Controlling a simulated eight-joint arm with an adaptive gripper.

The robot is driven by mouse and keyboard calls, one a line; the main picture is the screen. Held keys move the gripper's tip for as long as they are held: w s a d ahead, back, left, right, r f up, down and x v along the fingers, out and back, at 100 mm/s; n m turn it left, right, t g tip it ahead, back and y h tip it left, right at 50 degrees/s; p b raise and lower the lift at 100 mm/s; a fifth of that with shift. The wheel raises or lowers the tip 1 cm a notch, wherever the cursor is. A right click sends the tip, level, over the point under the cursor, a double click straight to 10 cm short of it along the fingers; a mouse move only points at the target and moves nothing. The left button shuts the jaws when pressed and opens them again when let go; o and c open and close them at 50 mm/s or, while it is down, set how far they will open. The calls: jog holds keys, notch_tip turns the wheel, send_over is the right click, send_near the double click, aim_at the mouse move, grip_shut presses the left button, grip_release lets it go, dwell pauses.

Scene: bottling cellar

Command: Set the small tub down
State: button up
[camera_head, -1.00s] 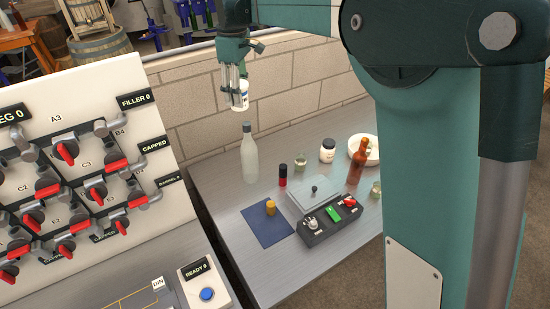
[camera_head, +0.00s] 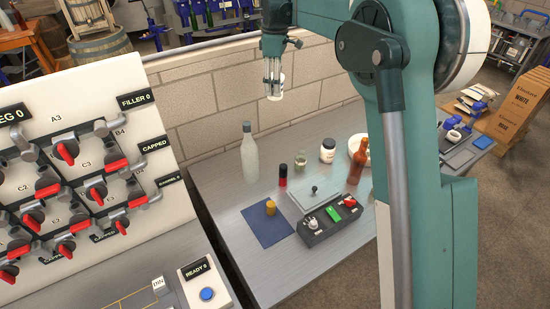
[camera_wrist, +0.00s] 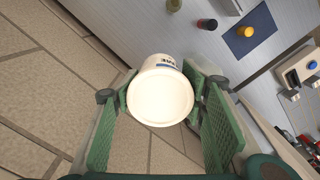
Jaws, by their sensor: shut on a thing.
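The small white tub (camera_head: 275,88) is held in my gripper (camera_head: 273,80), high above the back of the grey bench (camera_head: 208,182) in the head view. In the wrist view the tub (camera_wrist: 161,92) shows its pale round end towards the camera, with a bit of blue print on its side. The green finger pads of my gripper (camera_wrist: 160,100) close on it from both sides. The tub is in the air and touches nothing but my gripper.
A block wall (camera_head: 215,90) rises behind.

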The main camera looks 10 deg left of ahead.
notch_tip(320, 180, down, 23)
jog(key=shift+r, duration=0.2)
jog(key=shift+f, duration=0.1)
jog(key=shift+f, duration=3.05)
jog(key=shift+f, duration=1.85)
jog(key=shift+f+b, duration=0.2)
jog(key=shift+b, duration=0.2)
jog(key=o, duration=1.1)
jog(key=shift+r, duration=0.15)
notch_tip(320, 180, up, 12)
jog(key=shift+r+p, duration=0.1)
jog(key=shift+p, duration=0.35)
